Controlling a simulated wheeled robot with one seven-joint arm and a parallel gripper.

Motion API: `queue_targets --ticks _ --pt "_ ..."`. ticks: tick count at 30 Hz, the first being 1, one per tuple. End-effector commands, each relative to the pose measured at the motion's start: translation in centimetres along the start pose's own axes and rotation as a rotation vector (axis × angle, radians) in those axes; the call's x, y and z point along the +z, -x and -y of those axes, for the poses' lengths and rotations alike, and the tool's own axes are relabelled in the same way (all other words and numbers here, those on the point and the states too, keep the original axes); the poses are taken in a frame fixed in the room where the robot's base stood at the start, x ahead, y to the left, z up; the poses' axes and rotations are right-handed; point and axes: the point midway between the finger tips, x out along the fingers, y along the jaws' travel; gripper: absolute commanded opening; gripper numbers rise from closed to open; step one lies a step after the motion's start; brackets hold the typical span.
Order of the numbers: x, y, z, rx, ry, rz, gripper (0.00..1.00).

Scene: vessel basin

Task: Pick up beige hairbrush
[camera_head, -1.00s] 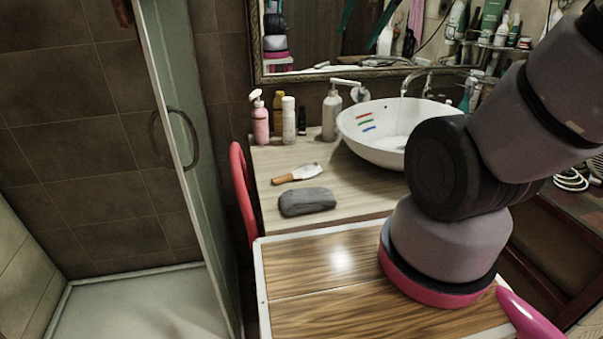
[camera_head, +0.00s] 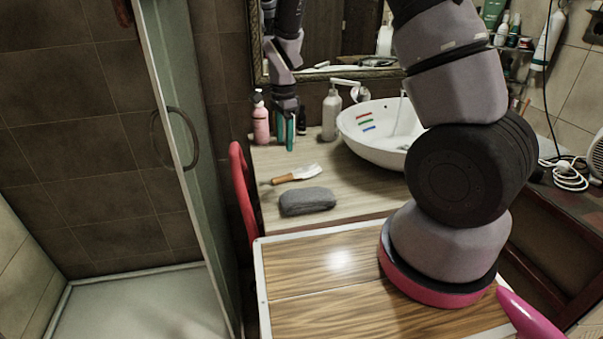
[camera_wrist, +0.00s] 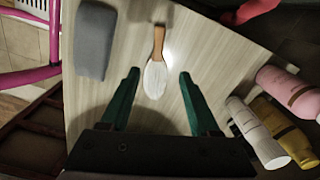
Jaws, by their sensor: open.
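The hairbrush (camera_head: 296,175) lies on the pale wooden counter, with an orange-brown handle and a whitish-beige head. In the wrist view the brush (camera_wrist: 155,77) lies with its head towards me and its handle pointing away, between the lines of my fingers. My gripper (camera_head: 285,143) has green fingers and hangs above the counter, behind the brush in the head view. In the wrist view my gripper (camera_wrist: 158,75) is open and empty, its two fingertips apart on either side of the brush head. The brush is not touched.
A grey pouch-like object (camera_head: 307,201) lies in front of the brush. A pink bottle (camera_head: 261,122) stands close to my gripper; a white bottle (camera_wrist: 258,130) and a yellow bottle (camera_wrist: 285,128) show in the wrist view. A white dispenser (camera_head: 331,112) and basin (camera_head: 375,148) stand to the right.

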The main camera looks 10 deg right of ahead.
Motion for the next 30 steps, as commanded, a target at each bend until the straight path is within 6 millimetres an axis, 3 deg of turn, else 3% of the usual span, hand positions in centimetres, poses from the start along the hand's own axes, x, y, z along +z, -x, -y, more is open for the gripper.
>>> queue_targets --ticks 12,17,25,30 --pt "0.2 -5.8 0.0 0.014 -0.017 -0.007 0.62" --pt "0.2 -6.9 -0.1 0.012 -0.017 -0.007 0.62" --pt "0.7 -10.7 -0.4 0.013 -0.016 -0.007 0.62" --pt "0.8 -11.8 -0.3 0.01 -0.016 -0.006 0.62"
